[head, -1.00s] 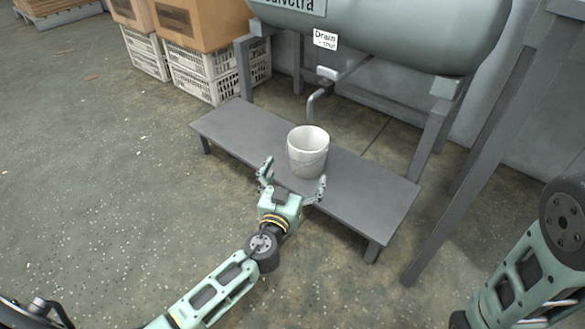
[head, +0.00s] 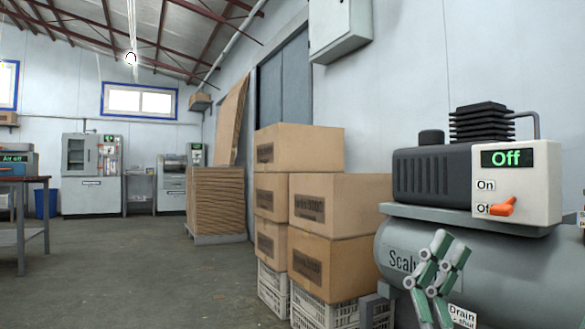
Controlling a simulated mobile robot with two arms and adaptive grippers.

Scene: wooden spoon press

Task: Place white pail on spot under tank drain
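The white pail is not in view, and neither is the floor spot under the drain. The grey tank (head: 395,238) stands at the right, lettered on its side. Its Drain sign (head: 462,317) shows at the bottom edge; the drain pipe is out of view. My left gripper is out of view.
A compressor with an "Off" display (head: 507,158) and an orange switch (head: 503,207) sits on the tank. Cardboard boxes (head: 322,262) on white crates (head: 274,290) stand left of it. Machines (head: 92,175) and a table (head: 24,232) are further off. Open floor (head: 140,280) lies left.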

